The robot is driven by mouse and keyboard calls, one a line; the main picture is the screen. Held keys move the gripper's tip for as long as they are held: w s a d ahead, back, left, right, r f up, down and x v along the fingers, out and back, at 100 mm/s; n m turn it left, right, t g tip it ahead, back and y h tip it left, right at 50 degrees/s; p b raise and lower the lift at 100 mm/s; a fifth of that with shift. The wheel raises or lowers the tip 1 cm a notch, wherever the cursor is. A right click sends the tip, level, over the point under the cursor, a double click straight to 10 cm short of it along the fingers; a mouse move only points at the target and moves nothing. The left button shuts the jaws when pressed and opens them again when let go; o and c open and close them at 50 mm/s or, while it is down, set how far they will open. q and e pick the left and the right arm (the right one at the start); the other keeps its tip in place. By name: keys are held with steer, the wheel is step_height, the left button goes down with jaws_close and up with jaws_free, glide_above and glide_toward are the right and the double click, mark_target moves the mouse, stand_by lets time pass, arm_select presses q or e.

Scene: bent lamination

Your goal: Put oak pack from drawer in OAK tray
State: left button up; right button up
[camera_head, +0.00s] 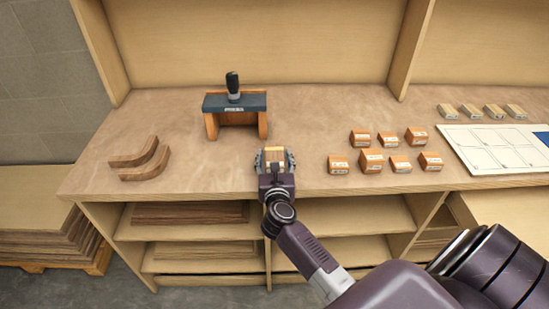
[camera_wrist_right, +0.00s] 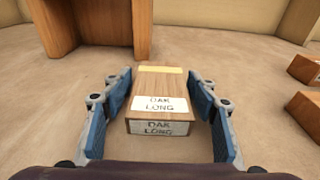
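A wooden pack with white labels reading "OAK LONG" (camera_wrist_right: 159,90) lies on the bench top in the right wrist view. It also shows in the head view (camera_head: 275,152), near the bench's front edge. My right gripper (camera_head: 275,161) is open around it, one blue-padded finger on each side. In the wrist view, narrow gaps show between the pads and the pack's sides. My left gripper is not in view. I cannot make out an open drawer or a tray marked OAK.
A press (camera_head: 235,103) with orange-brown legs stands behind the gripper. Curved wooden pieces (camera_head: 145,165) lie at left. Several labelled blocks (camera_head: 371,160) stand at right, beside a white panel with outlined cells (camera_head: 490,150). Shelves with dark boards (camera_head: 190,213) are below the bench top.

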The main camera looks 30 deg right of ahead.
steer(key=c, duration=1)
